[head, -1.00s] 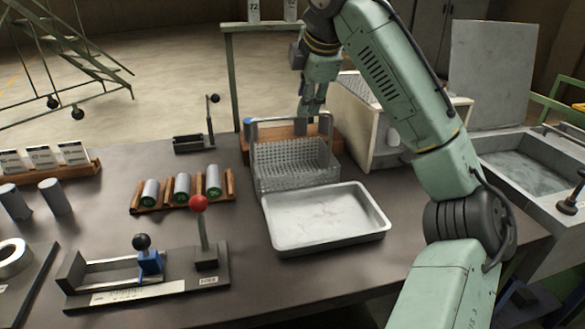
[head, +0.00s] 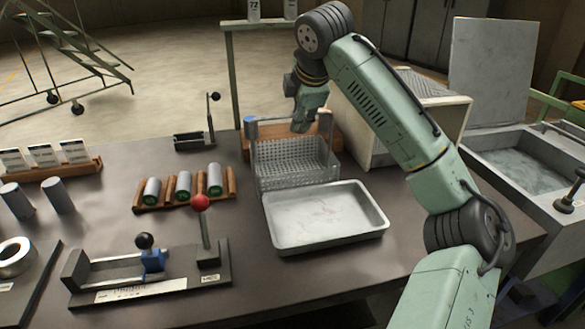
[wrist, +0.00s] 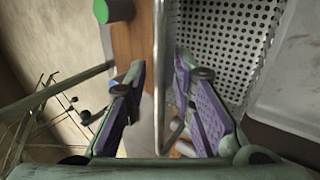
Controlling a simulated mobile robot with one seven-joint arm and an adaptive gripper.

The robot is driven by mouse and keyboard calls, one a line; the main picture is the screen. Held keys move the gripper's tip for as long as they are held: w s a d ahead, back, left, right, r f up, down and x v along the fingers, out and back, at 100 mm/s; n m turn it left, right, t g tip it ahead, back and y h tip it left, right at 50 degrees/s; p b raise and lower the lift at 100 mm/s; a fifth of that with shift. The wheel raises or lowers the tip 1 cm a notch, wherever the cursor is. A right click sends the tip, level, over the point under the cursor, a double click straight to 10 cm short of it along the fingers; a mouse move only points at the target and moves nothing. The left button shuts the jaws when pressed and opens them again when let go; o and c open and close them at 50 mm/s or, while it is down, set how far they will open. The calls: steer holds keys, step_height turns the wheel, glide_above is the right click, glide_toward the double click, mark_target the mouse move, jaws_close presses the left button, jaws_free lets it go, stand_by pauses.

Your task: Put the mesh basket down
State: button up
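The mesh basket (head: 296,165) is a grey perforated box with a tall bar handle. It stands upright on the dark bench, just behind the shallow metal tray (head: 278,243). In the wrist view, the basket (wrist: 225,35) is at the upper right and its handle bar (wrist: 161,60) runs up between the fingers. My gripper (head: 302,126) is at the handle's top, above the basket's rear. In the wrist view, my gripper (wrist: 159,68) has its fingers parted, with a visible gap on each side of the bar. The basket's underside is hidden.
A wooden rack (head: 325,130) stands close behind the basket. A pale box-shaped unit (head: 375,135) is to the right, with a sink (head: 530,165) beyond. Several cylinders lie in a cradle (head: 185,187) to the left. A red-knobbed lever (head: 203,225) stands in front.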

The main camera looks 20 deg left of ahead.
jaws_close()
stand_by(0.6)
